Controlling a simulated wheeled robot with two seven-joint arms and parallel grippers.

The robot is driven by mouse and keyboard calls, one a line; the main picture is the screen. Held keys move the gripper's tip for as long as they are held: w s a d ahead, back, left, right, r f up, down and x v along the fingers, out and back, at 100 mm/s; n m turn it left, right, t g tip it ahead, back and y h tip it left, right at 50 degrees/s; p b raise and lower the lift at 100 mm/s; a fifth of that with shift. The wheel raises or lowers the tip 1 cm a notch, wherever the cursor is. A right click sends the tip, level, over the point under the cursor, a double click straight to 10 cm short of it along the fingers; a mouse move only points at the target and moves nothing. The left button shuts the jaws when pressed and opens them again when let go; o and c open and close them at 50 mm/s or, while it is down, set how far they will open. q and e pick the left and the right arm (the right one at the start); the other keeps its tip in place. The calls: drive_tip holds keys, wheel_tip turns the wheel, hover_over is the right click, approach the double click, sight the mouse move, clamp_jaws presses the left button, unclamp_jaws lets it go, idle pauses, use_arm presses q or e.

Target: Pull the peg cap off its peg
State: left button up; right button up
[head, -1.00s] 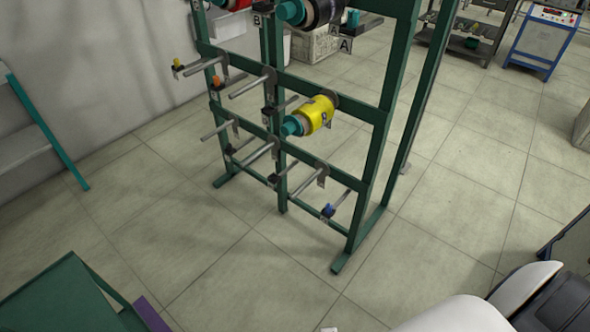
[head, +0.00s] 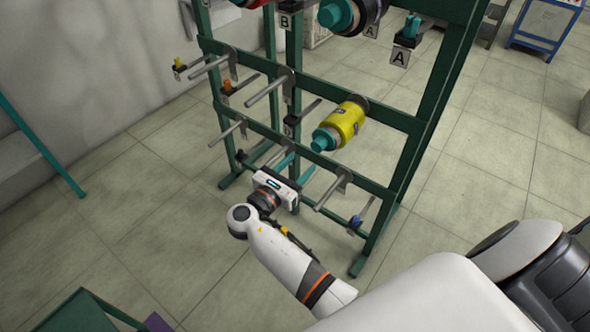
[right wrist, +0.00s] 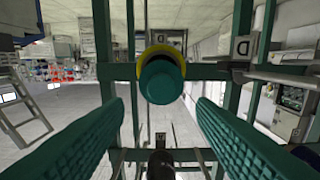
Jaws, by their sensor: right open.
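The teal peg cap (head: 325,138) sits on the near end of the peg that carries the yellow bobbin (head: 347,122). In the right wrist view the cap (right wrist: 161,82) faces me end-on, above the middle, with the yellow rim (right wrist: 152,53) of the bobbin behind it. My right gripper (head: 299,165) is open and empty, just below and left of the cap in the head view. In the right wrist view its two teal fingers (right wrist: 160,110) stand wide apart, lower than the cap and not touching it. My left gripper is not in view.
The green rack (head: 420,120) holds several bare pegs (head: 266,90). Another teal cap (head: 336,14) is on a dark bobbin above. A blue-marked small part (head: 356,221) is at lower right.

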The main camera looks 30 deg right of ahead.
sight(316, 148)
drive_tip(key=b+x, duration=0.1)
drive_tip(key=x, duration=0.3)
drive_tip(key=shift+w+d+f+b, duration=0.15)
drive_tip(key=shift+d+b, duration=0.05)
drive_tip(key=shift+b, duration=0.1)
drive_tip(key=shift+p+x, duration=0.55)
drive_tip(key=shift+x, duration=0.4)
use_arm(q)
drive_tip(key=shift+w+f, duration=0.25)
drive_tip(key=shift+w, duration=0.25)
use_arm(e)
drive_tip(key=shift+x, duration=0.9)
drive_tip(key=c, duration=1)
drive_tip(key=shift+p, duration=0.5)
drive_tip(key=shift+c, duration=0.2)
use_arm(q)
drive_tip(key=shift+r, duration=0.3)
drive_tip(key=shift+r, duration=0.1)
use_arm(e)
drive_tip(key=shift+a, duration=0.2)
